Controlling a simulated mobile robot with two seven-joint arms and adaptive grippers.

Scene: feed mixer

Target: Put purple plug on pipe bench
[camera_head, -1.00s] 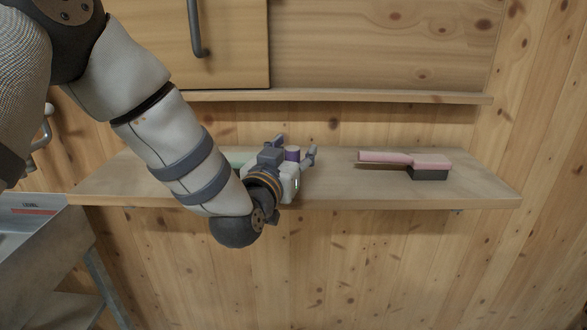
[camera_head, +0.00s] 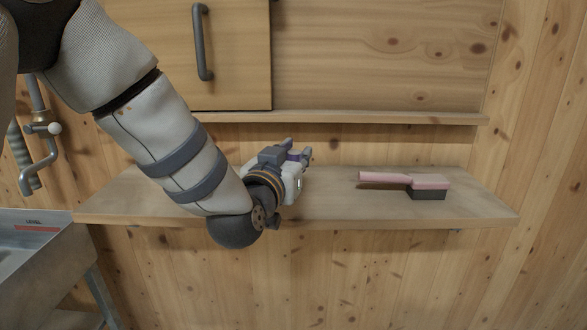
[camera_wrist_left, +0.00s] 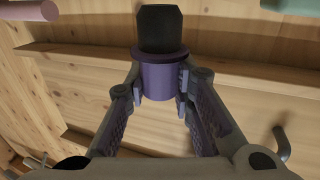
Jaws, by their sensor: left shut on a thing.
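The purple plug (camera_wrist_left: 158,78) is a short purple cylinder with a flange and a dark block at one end. My left gripper (camera_wrist_left: 160,98) is shut on its purple part in the left wrist view. In the head view my left gripper (camera_head: 298,153) is over the wooden shelf (camera_head: 340,207), and only a small purple patch of the plug (camera_head: 293,156) shows between the fingers. The plug appears raised off the shelf. I cannot make out a pipe bench in these views. My right gripper is not in view.
A pink-handled brush (camera_head: 428,184) lies on the shelf to the right, with clear shelf between. A cabinet door with a dark handle (camera_head: 202,42) and a ledge (camera_head: 360,118) are above. A metal sink unit (camera_head: 42,245) stands at lower left. A green thing (camera_wrist_left: 292,5) shows in the wrist view.

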